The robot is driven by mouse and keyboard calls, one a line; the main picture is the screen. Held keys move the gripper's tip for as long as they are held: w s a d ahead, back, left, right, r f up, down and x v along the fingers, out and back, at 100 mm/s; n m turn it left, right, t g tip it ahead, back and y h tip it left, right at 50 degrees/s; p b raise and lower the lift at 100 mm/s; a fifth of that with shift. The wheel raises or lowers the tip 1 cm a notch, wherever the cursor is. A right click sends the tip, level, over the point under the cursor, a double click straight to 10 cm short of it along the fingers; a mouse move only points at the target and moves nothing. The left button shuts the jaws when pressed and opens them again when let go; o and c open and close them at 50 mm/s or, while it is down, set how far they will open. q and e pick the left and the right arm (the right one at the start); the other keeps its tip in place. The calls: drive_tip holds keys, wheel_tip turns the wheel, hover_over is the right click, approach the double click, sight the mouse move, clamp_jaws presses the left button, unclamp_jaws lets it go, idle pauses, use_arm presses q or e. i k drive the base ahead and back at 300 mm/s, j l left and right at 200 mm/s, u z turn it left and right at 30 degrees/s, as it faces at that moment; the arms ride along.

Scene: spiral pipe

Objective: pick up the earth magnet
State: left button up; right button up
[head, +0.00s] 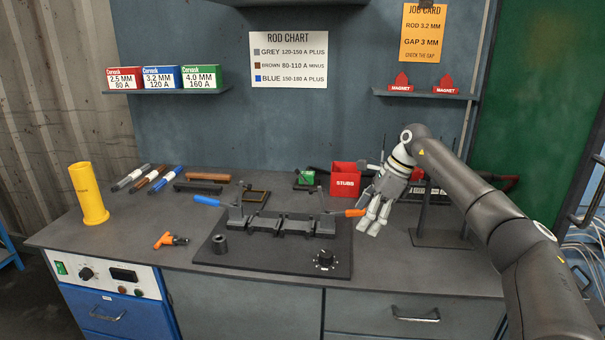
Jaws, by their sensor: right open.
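No thing is labelled earth magnet, and I cannot tell for certain which one it is. A small dark cylinder (220,245) stands at the left front of the black plate (290,262). Two red arrow-shaped pieces sit on the right wall shelf, a left one (401,84) and a right one (446,86), both marked MAGNET. My right gripper (371,224) is open with its fingers pointing down, above the bench at the right edge of the plate. It overlaps the tip of an orange handle in the picture; contact cannot be told. My left gripper is out of view.
Dark clamp blocks (290,222) and a dial (325,260) are on the plate. An orange-handled tool (169,240) lies left of it. A dark stand (440,238) is close right of my gripper.

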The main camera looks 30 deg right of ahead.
sight(309, 176)
drive_tip(key=i+l, duration=0.2)
drive_tip(key=i, duration=0.25)
drive_tip(key=i+l, duration=0.25)
drive_tip(key=i, duration=0.25)
drive_tip(key=i+l, duration=0.2)
drive_tip(key=i, duration=0.25)
